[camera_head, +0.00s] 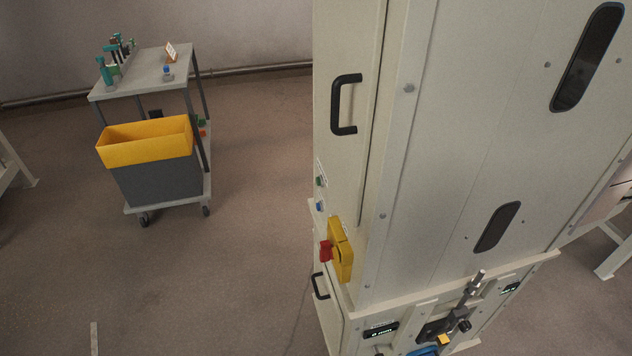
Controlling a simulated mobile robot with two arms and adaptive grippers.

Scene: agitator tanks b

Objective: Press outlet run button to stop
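A tall beige machine cabinet (440,150) fills the right half of the head view. On its narrow left side are a small green button (320,181) and a small blue button (320,206), beside a white label too small to read. Just below them sits a yellow switch box with a red part (326,251) on its left. I cannot tell which control is the outlet run button. Neither of my grippers is in view.
Black handles (345,104) stick out from the cabinet. A grey cart (150,72) with a yellow-topped bin (150,153) stands at the left. The floor between is clear.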

